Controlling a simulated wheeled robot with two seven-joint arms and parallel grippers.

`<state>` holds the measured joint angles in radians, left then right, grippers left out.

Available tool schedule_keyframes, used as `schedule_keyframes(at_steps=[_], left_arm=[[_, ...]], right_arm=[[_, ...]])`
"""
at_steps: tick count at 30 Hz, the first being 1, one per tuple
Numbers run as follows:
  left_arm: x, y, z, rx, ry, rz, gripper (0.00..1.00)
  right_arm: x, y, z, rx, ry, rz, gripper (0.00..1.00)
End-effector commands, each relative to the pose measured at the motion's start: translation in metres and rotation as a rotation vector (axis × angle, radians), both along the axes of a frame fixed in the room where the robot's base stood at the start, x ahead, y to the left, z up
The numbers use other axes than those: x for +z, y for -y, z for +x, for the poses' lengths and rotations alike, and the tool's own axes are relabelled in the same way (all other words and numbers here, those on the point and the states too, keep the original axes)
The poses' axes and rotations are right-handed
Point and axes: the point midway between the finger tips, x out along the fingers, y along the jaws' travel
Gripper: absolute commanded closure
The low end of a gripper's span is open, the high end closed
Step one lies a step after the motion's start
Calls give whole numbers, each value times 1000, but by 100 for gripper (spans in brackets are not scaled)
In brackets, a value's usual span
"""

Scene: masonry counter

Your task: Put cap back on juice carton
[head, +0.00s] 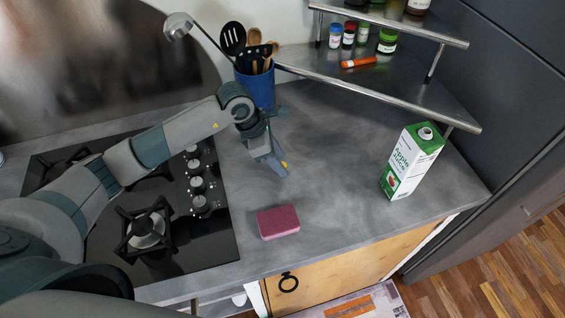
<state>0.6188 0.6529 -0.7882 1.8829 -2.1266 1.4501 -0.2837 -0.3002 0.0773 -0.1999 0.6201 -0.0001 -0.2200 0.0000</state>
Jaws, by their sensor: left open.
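A white and green apple juice carton (411,163) stands upright near the right end of the grey counter. Its round pale spout (426,133) is on the green top; I cannot tell for sure whether it is bare. No separate cap can be made out. My left gripper (281,168) is open over the middle of the counter, to the left of the carton and well apart from it. My right gripper is not in view.
A pink sponge (278,222) lies near the counter's front edge. A blue utensil holder (257,88) stands behind my gripper, the gas hob (217,222) is at left. A metal-railed shelf (400,85) with jars is at back right. The counter between gripper and carton is clear.

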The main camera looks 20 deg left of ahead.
Motion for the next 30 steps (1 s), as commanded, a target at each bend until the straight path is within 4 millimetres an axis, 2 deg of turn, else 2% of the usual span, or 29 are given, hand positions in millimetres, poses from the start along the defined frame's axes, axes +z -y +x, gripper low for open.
schedule_keyframes(at_steps=[10, 11, 16, 30], left_arm=[[0, 0, 0, 0, 0, 0, 57], [0, 0, 0, 0, 0, 0, 60], [0, 0, 0, 0, 0, 0, 100], [6, 0, 1, 1, 2, 0, 100]], right_arm=[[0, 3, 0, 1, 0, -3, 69], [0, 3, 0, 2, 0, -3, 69], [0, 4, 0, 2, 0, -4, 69], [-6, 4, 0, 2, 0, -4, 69]])
